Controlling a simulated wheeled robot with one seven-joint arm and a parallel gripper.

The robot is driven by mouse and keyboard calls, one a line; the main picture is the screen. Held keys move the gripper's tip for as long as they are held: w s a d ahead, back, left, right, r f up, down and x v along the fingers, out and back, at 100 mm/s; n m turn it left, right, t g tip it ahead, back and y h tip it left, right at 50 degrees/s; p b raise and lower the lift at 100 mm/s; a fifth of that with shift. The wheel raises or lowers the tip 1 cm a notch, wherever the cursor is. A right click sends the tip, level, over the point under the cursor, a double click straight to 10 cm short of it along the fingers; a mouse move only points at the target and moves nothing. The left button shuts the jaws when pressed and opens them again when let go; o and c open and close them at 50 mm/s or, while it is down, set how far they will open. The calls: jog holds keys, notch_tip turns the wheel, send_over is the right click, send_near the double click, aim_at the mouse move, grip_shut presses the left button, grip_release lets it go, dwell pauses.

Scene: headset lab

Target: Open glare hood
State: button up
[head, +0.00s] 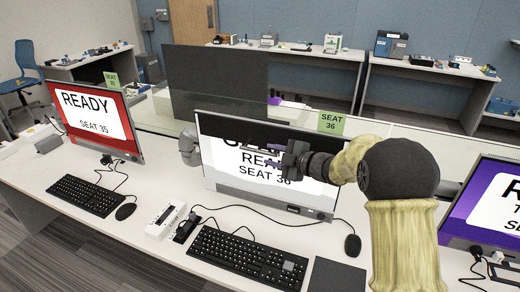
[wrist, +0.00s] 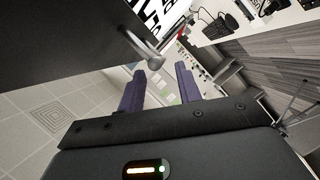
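The seat 36 monitor (head: 225,165) stands in the middle of the head view. A dark band (head: 225,126) lies across the top of its screen and cuts off the upper text; it looks like the glare hood, lowered. My gripper (head: 258,164) is in front of the screen, pointing left, with its purple fingers apart. In the wrist view, my gripper (wrist: 160,72) is open with nothing between the fingers. A large dark panel (wrist: 65,35) fills the upper left there, with a grey rounded knob or bar (wrist: 150,53) at its edge, beyond the fingertips. I cannot tell whether they touch.
A keyboard (head: 247,257), a mouse (head: 352,245) and a small white box (head: 166,220) lie on the desk below. The red seat 35 monitor (head: 95,115) is left and a purple-screened monitor (head: 485,210) right. A low glass divider (head: 400,140) runs behind.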

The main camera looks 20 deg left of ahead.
aim_at(264, 153)
jog(key=p+x, duration=0.1)
jog(key=x, duration=0.4)
jog(key=shift+w+a, duration=0.1)
jog(key=shift+a, duration=0.15)
jog(key=shift+f, duration=0.1)
grip_shut()
